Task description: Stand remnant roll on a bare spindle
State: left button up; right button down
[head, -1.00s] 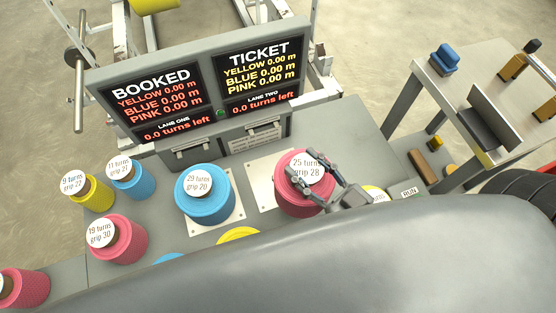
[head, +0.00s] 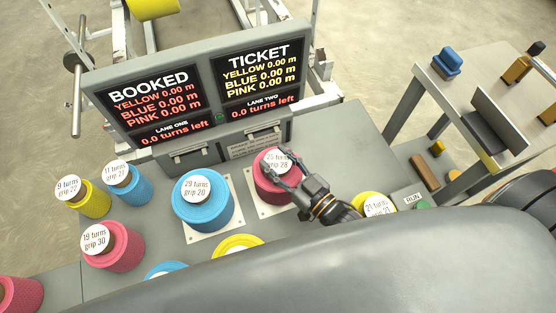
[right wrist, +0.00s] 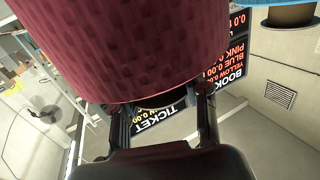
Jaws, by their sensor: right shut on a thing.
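The pink roll labelled "25 turns grip 28" (head: 272,193) is upright over the right white plate (head: 262,208) at lane two. It also fills the top of the right wrist view (right wrist: 120,50). My right gripper (head: 281,170) is shut on this roll near its top; its fingers (right wrist: 163,105) also show in the right wrist view. I cannot tell if the roll touches the plate. A blue roll labelled "29 turns grip 20" (head: 203,207) stands on the left plate (head: 222,227). No bare spindle shows. My left gripper is out of view.
Yellow (head: 82,202), blue (head: 135,188) and pink rolls (head: 124,252) stand at the left. A yellow roll (head: 367,203) stands right of my arm, near the RUN sign (head: 413,198). The display board (head: 190,140) rises behind the plates. The bench right of the pink roll is partly clear.

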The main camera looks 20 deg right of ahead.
jog(key=c, duration=0.7)
grip_release()
jog(key=p+v, duration=0.3)
jog(key=v, duration=0.9)
